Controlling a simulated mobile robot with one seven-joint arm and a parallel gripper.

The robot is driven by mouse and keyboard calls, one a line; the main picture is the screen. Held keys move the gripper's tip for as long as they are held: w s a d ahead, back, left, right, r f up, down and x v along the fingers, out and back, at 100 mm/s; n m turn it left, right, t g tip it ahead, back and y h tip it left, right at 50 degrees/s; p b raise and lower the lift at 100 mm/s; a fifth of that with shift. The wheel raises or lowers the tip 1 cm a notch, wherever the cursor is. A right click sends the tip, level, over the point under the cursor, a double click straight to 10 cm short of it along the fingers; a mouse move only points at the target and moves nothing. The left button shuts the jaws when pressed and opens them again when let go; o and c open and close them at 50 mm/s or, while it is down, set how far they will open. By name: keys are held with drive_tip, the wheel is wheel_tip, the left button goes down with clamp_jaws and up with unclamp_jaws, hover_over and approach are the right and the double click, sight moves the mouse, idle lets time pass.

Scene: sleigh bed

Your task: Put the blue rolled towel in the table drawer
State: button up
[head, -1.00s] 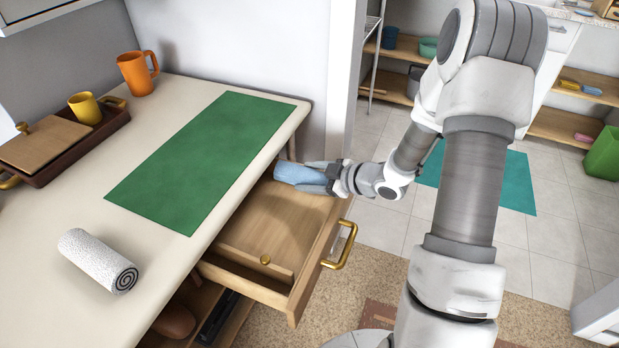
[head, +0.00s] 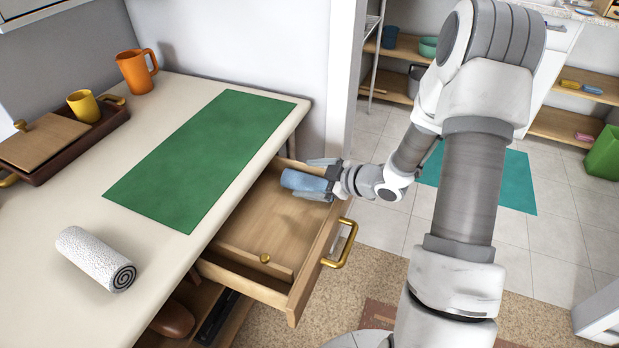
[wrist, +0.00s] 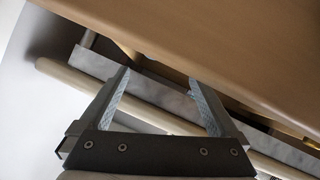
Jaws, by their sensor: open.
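The blue rolled towel (head: 303,181) lies in the far end of the open table drawer (head: 262,225), on or just above its floor; the exact contact is hard to tell. My gripper (head: 318,178) is open at the towel's right end, with its fingers spread apart around or beside it. In the wrist view my gripper (wrist: 160,92) shows two parted fingers with nothing between them; the towel is not visible there. The drawer is pulled out from under the table and has a brass handle (head: 341,246) on its front.
The table top (head: 60,198) holds a green mat (head: 200,158), a white rolled towel (head: 95,259), an orange mug (head: 136,72) and a brown tray (head: 112,122) with a yellow mug (head: 84,106). A small brass knob (head: 265,258) is in the drawer's near end.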

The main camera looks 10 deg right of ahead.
drive_tip(key=shift+r, duration=0.3)
drive_tip(key=p+v, duration=0.4)
drive_tip(key=v, duration=0.8)
drive_tip(key=shift+r, duration=0.35)
drive_tip(key=shift+w+d, duration=0.1)
drive_tip(key=w+d+r+m+h, duration=0.3)
drive_tip(key=w+d+r+h, duration=0.1)
drive_tip(key=d+r+h, duration=0.3)
wheel_tip(320, 180, up, 9)
drive_tip(key=s+d+m+h, duration=0.1)
drive_tip(key=s+m+h, duration=0.1)
drive_tip(key=m+h, duration=0.25)
drive_tip(key=s+a+r+m+g, duration=0.1)
drive_tip(key=s+a+r+m, duration=0.2)
drive_tip(key=s+r+m, duration=0.3)
drive_tip(key=s+a+g+y, duration=0.3)
drive_tip(key=s+a, duration=0.9)
drive_tip(key=s, duration=0.3)
wheel_tip(320, 180, up, 16)
drive_tip(key=p, duration=1.6)
drive_tip(key=shift+a+f+p, duration=0.15)
drive_tip(key=shift+f+p, duration=0.05)
drive_tip(key=shift+p, duration=0.15)
